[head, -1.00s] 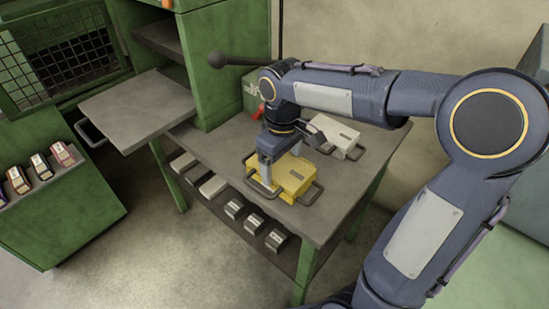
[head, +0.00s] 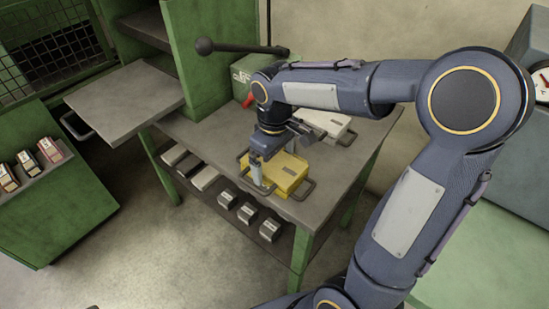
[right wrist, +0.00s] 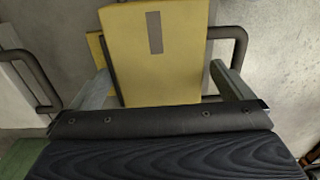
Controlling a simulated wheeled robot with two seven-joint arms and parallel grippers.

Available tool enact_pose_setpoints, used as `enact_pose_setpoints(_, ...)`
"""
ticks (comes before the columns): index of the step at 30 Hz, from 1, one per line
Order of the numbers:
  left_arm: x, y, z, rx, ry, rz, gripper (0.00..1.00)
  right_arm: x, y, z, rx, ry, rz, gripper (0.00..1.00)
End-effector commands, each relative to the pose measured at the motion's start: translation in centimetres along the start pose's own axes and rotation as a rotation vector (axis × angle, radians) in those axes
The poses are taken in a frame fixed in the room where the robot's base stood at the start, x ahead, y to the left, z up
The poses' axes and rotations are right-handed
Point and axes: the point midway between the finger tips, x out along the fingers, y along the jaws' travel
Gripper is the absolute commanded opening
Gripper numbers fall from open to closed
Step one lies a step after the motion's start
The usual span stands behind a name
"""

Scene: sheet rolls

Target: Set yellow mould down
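The yellow mould (head: 284,173), a flat block with dark bar handles, rests on the grey-topped green table (head: 210,140). My right gripper (head: 272,168) points down over it. In the right wrist view the mould (right wrist: 160,60) lies between the two spread fingers of the right gripper (right wrist: 165,88), with a handle at its right side. The fingers look parted from the block, though the gap is narrow and partly hidden. A pale mould (head: 332,127) lies behind it on the same table, partly hidden by my arm. My left gripper is not in view.
A green box (head: 242,75) stands at the table's back, beside a green machine with a lever ending in a ball (head: 205,46). Several blocks sit on the shelf below (head: 228,200). The table's left part is clear.

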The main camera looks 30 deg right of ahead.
Motion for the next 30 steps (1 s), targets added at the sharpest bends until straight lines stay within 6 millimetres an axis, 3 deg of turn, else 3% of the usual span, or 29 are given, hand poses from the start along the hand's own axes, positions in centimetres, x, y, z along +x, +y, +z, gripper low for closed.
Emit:
enact_pose_setpoints(8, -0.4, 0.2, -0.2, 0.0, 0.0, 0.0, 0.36, -1.7, 0.1, -0.1, 0.001, 0.004, 0.002, 1.0)
enact_pose_setpoints(21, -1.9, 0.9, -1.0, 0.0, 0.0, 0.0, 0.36, -10.5, 0.0, -0.1, 0.0, 0.003, 0.001, 1.0)
enact_pose_setpoints(27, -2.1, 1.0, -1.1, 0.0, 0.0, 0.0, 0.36, -12.2, 0.0, 0.1, 0.003, 0.006, -0.001, 1.0)
enact_pose_setpoints(30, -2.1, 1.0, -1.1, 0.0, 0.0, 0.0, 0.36, -12.3, -0.4, 1.6, 0.034, 0.042, -0.017, 1.0)
